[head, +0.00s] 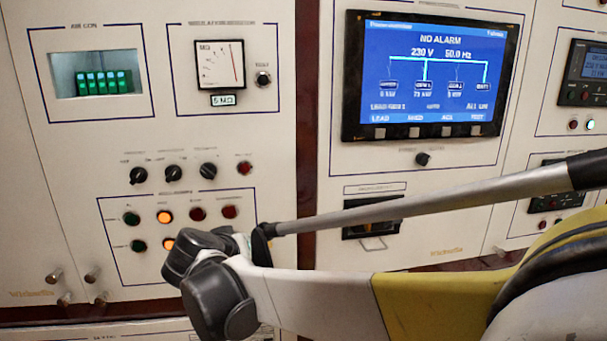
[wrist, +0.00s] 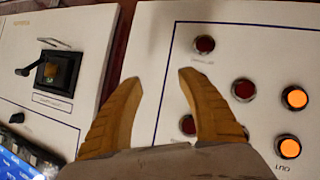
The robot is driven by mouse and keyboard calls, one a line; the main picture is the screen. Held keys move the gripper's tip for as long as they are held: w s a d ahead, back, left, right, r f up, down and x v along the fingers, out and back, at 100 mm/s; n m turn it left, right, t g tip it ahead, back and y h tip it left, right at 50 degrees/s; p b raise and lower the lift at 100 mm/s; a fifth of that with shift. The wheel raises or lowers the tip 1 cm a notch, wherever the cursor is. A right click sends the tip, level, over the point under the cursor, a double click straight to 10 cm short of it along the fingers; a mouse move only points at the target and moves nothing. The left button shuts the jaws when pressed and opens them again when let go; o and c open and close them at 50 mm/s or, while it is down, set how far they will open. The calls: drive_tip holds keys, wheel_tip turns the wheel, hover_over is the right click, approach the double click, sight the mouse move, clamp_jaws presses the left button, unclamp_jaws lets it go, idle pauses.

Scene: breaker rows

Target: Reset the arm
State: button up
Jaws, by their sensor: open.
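My gripper (wrist: 156,82) shows in the wrist view as two tan fingers, spread apart with nothing between them. They are in front of a cream panel with round red buttons and lit orange lamps. One red button (wrist: 204,44) is above the right fingertip, and another (wrist: 243,89) is to its right. In the head view my arm reaches in from the right, and its black and white wrist joints cover part of the lower button group. My fingertips are hidden there. I cannot tell whether the fingers touch the panel.
In the head view, a blue screen (head: 430,75) reads NO ALARM. Green breakers (head: 104,82) sit in a window at upper left. A dial meter (head: 220,64) and rotary knobs (head: 173,173) are nearby. A black lever switch (wrist: 57,72) is at left in the wrist view.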

drive_tip(key=s+d+m+g, duration=0.1)
drive_tip(key=s+d, duration=0.3)
drive_tip(key=d, duration=0.4)
drive_tip(key=s+d+f+g, duration=0.1)
drive_tip(key=s+d, duration=0.2)
drive_tip(key=d, duration=0.5)
drive_tip(key=s+d+m+g, duration=0.15)
drive_tip(key=s+d, duration=0.25)
drive_tip(key=d, duration=0.4)
drive_tip(key=s+d+f+y, duration=0.1)
drive_tip(key=s+d+f, duration=0.2)
drive_tip(key=s, duration=0.4)
drive_tip(key=s+d+f+g+y, duration=0.1)
drive_tip(key=s+d+f, duration=0.2)
drive_tip(key=s+d, duration=0.2)
drive_tip(key=s, duration=0.3)
drive_tip(key=shift+d+f, duration=0.15)
